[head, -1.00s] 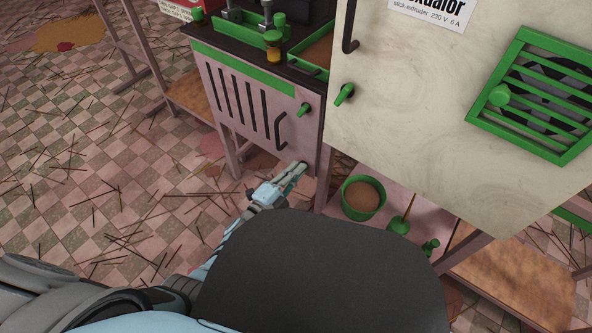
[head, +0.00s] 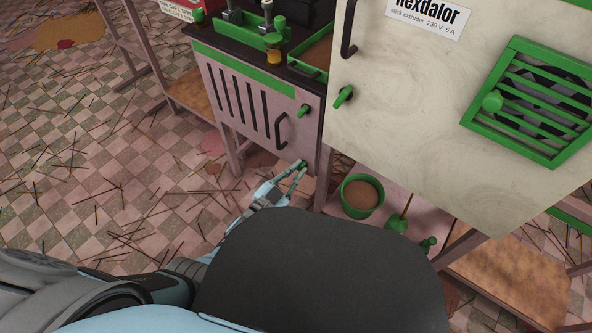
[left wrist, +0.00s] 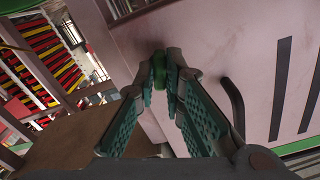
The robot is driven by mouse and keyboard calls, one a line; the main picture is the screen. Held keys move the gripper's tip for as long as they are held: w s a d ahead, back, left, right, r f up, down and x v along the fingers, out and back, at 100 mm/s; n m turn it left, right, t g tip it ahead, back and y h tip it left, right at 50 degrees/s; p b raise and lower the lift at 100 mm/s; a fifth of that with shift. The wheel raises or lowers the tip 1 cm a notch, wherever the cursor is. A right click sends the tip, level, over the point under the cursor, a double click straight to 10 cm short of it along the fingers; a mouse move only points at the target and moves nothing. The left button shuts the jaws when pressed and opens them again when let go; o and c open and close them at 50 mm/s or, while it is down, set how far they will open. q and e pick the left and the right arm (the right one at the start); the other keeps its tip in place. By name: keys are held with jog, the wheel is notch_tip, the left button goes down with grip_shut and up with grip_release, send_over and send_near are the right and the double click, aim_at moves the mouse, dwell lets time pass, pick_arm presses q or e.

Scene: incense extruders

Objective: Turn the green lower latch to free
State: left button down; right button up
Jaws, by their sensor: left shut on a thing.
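The green lower latch (head: 302,164) is near the bottom corner of the pink slotted door (head: 222,98) in the head view. My left gripper (head: 298,169) reaches it from below, fingertips on either side of it. In the left wrist view the green latch (left wrist: 160,72) sits between the two fingertips (left wrist: 161,78), and the fingers are shut on it. The fingers hide part of the latch, so its exact angle cannot be told. My right gripper is not in view.
A green upper latch (head: 304,111) and a black handle (head: 281,129) are above on the same door. The cream cabinet (head: 410,130) stands close on the right. A green pot (head: 361,196) is on the shelf below it. The floor at left has scattered sticks.

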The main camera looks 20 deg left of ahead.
pick_arm(q)
jog(key=shift+n, duration=0.4)
jog(key=c, duration=1.7)
grip_release()
jog(key=shift+s, duration=0.1)
jog(key=v, duration=1.2)
